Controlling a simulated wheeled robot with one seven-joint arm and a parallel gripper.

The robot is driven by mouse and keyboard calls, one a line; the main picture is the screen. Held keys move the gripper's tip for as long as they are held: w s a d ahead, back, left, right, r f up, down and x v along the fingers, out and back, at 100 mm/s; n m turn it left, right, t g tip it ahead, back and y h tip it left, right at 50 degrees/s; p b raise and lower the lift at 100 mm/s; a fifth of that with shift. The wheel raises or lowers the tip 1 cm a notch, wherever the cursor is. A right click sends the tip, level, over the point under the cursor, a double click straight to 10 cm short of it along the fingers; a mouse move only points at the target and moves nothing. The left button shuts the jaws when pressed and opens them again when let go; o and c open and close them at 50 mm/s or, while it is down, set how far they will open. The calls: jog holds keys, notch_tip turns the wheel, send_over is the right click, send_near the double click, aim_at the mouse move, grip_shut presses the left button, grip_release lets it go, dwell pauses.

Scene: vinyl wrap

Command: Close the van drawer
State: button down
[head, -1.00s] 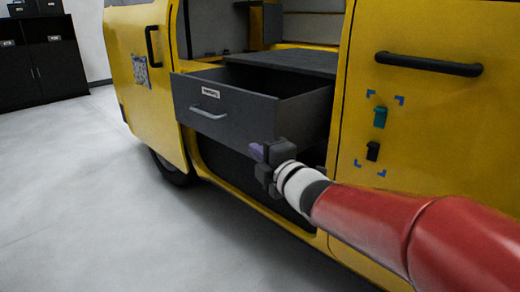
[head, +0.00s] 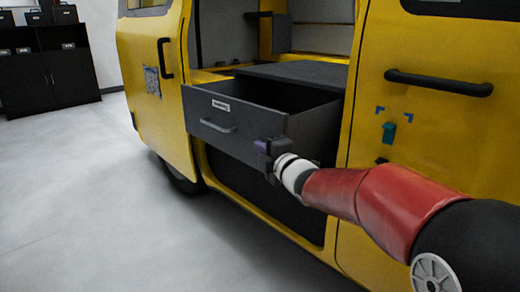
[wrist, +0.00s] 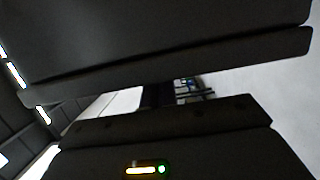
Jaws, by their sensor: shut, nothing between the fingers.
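The dark grey van drawer (head: 235,118) is pulled out of the yellow van's side opening. Its front has a bar handle (head: 218,126) and a small white label. My gripper (head: 262,150) is shut and empty, at the lower right corner of the drawer front in the head view. I cannot tell whether it touches the drawer. In the wrist view a large dark panel (wrist: 160,35) fills the top, and a dark body with a lit strip fills the bottom. The fingertips are not clearly visible there.
The yellow van (head: 440,45) has a door with a black handle (head: 438,82) to the right of the drawer. A teal item (head: 389,132) is on that door. A black cabinet (head: 52,75) stands at the back left. The grey floor (head: 80,200) at left is clear.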

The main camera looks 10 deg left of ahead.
jog(key=w+d, duration=0.1)
jog(key=w, duration=0.1)
jog(key=w+d+p, duration=0.1)
jog(key=w+d, duration=0.1)
jog(key=w, duration=0.1)
jog(key=w+d+p, duration=0.1)
jog(key=w+d, duration=0.1)
jog(key=shift+w+d, duration=0.2)
